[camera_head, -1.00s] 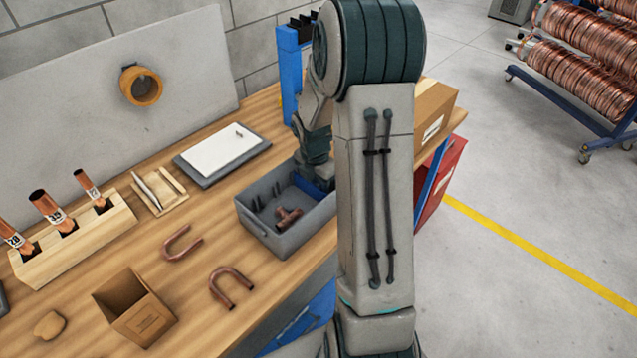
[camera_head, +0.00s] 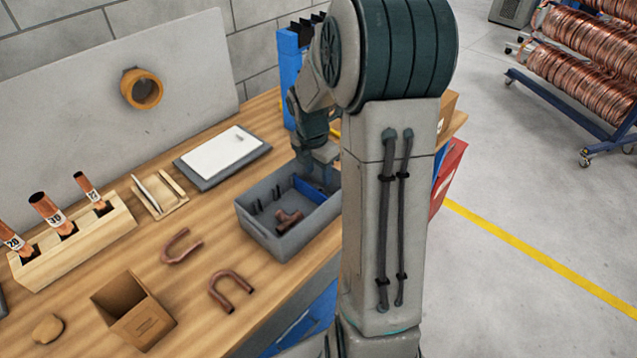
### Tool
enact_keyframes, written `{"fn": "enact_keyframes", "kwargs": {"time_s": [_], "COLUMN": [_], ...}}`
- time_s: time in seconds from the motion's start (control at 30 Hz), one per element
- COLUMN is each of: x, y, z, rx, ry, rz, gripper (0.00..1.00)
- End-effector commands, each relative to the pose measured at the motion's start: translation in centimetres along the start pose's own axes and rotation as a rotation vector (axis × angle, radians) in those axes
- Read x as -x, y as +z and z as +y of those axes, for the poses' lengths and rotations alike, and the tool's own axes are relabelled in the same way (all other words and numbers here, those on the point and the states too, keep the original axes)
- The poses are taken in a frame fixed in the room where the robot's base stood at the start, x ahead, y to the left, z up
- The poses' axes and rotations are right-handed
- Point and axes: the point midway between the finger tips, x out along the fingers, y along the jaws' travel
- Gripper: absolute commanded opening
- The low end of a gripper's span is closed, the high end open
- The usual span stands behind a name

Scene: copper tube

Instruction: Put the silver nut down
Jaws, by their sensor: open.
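I cannot make out the silver nut in this view; it may be hidden in the bin or too small to tell. The grey bin (camera_head: 268,243) stands near the table's right front edge, with a blue divider (camera_head: 310,190) inside. A copper tee fitting (camera_head: 288,221) lies in its near part. My gripper (camera_head: 322,168) is open above the bin's far right end, partly hidden by my arm. I see nothing held in it.
Two copper U-bends (camera_head: 232,291) lie left of the bin. A cardboard box (camera_head: 132,312), a wooden block with copper tubes (camera_head: 75,243), a small wooden tray (camera_head: 158,195) and a white sheet on a grey board (camera_head: 220,155) stand farther left. Bare tabletop lies between them.

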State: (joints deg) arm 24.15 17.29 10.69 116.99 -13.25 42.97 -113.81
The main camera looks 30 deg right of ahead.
Motion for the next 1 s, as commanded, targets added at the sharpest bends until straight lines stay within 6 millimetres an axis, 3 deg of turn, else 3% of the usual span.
{"fn": "enact_keyframes", "kwargs": {"time_s": [0.2,0.47,0.67,1.0], "x": [4.0,6.2,9.2,13.3], "y": [0.1,-0.7,-4.1,-11.1], "z": [0.1,-0.3,-2.2,-7.6], "rx": [-0.001,-0.06,-0.391,-1.135], "ry": [0.002,0.007,0.053,0.161], "rz": [-0.002,-0.006,-0.021,0.056], "gripper": [0.44,0.44,0.44,0.44]}}
